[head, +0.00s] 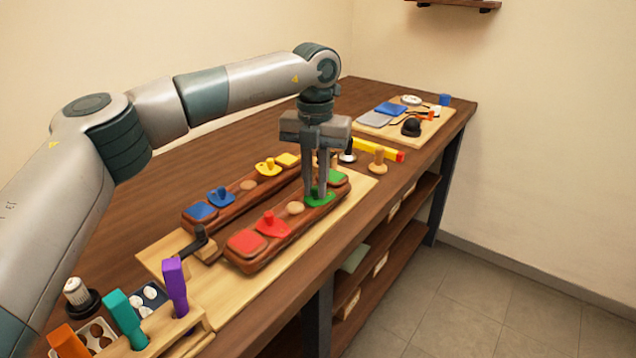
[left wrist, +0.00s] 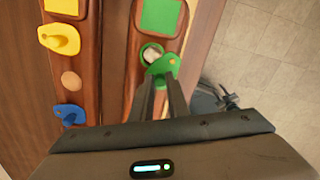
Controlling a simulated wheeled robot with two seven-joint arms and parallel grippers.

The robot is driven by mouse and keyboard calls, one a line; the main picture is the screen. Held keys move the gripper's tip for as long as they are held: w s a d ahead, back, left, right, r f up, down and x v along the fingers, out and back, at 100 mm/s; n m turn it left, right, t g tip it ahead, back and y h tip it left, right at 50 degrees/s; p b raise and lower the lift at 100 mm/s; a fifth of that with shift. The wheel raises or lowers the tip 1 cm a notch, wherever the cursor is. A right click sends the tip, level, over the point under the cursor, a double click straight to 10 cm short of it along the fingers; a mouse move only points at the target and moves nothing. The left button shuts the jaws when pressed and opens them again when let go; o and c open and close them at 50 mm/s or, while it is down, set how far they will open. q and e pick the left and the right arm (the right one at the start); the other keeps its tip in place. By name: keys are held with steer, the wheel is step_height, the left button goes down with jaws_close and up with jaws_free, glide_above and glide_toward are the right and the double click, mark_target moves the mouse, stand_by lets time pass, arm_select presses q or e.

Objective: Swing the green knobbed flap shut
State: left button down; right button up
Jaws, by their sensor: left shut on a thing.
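The green knobbed flap (head: 319,198) is on the far end of the nearer wooden rail (head: 262,262), beside a green square (head: 336,177). My left gripper (head: 315,190) points straight down over the flap, shut on its knob; the fingers mostly hide the knob. In the left wrist view the green flap (left wrist: 162,70) lies at the fingertips (left wrist: 162,82). A round recess with a pale thing in it (left wrist: 151,54) shows partly uncovered between the flap and the green square (left wrist: 161,17).
The nearer rail also has a red flap (head: 271,224) and red square (head: 246,243). A parallel rail behind carries a blue flap (head: 221,196) and yellow flap (head: 267,166). A rack with coloured handles (head: 175,285) stands front left. A board with tools (head: 425,128) lies at the far end.

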arm_select(q)
steer(key=shift+w+m, duration=0.15)
steer(key=shift+m, duration=0.35)
steer(key=shift+w+a+m, duration=0.1)
steer(key=shift+m, duration=0.3)
steer(key=shift+w+m+p, duration=0.15)
steer(key=shift+m+p, duration=0.15)
steer(key=shift+m, duration=0.2)
steer(key=m, duration=0.1)
steer(key=w+m+p, duration=0.1)
steer(key=m, duration=0.1)
steer(key=shift+a+r+m, duration=0.1)
steer(key=shift+m, duration=0.2)
steer(key=m, duration=0.1)
steer(key=w+m+p, duration=0.1)
steer(key=m, duration=0.1)
steer(key=shift+m, duration=0.3)
steer(key=shift+w+d+m+p, duration=0.2)
steer(key=shift+m+p, duration=0.1)
steer(key=shift+m, duration=0.45)
steer(key=shift+w+d+m+p, duration=0.1)
steer(key=shift+w+m+p, duration=0.15)
steer(key=shift+m, duration=0.5)
arm_select(e)
steer(key=s+d+f, duration=0.1)
steer(key=s+f, duration=0.2)
steer(key=f, duration=0.7)
steer(key=shift+s, duration=0.1)
